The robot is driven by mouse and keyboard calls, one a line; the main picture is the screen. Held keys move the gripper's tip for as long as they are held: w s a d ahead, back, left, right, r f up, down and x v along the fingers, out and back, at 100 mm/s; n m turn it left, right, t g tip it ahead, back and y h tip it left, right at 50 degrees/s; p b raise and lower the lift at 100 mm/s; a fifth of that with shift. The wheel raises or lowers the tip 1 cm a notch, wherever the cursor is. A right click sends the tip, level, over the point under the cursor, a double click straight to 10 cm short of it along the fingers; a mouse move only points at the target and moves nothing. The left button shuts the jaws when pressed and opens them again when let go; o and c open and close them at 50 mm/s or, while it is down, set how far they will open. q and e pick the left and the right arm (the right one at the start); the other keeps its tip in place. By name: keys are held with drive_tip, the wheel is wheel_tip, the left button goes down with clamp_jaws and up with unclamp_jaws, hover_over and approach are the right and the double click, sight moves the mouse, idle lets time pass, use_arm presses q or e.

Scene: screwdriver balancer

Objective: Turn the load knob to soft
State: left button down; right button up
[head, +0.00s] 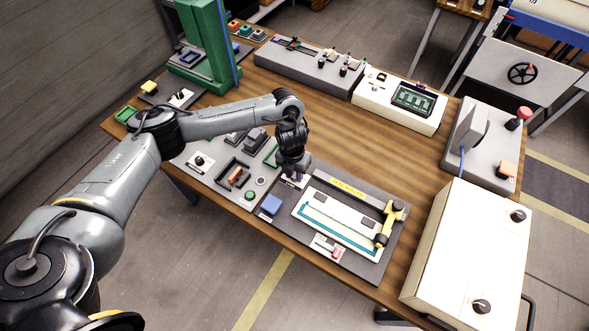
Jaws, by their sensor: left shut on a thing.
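My left gripper (295,174) points down at the front middle of the bench, between the grey control panel and the dark fixture plate. It is shut on a small knob, which its fingers almost wholly hide. A pale label plate (291,182) shows around the fingertips, with its lettering too small to read. I cannot tell which way the knob points. My right gripper is not in view.
The dark fixture plate (372,270) with a yellow arm (390,222) lies just right of the gripper. A large white box (460,250) stands at right. The bench middle (365,150) is clear.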

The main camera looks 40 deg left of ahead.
use_arm(q)
drive_tip(key=n+p, duration=0.1)
drive_tip(key=n, duration=0.1)
drive_tip(key=n+p, duration=0.1)
drive_tip(key=p, duration=0.1)
drive_tip(key=n+p, duration=0.2)
drive_tip(key=shift+r+n, duration=0.25)
drive_tip(key=shift+n, duration=0.05)
drive_tip(key=n+p, duration=0.2)
drive_tip(key=p, duration=0.1)
drive_tip(key=shift+n, duration=0.4)
drive_tip(key=shift+f+n+p, duration=0.15)
drive_tip(key=shift+n+p, duration=0.45)
drive_tip(key=shift+n, duration=0.1)
drive_tip(key=c, duration=0.8)
unclamp_jaws()
drive_tip(key=shift+f, duration=0.1)
drive_tip(key=r, duration=0.3)
drive_tip(key=r+p, duration=0.1)
drive_tip(key=r, duration=0.7)
drive_tip(key=shift+s, duration=0.25)
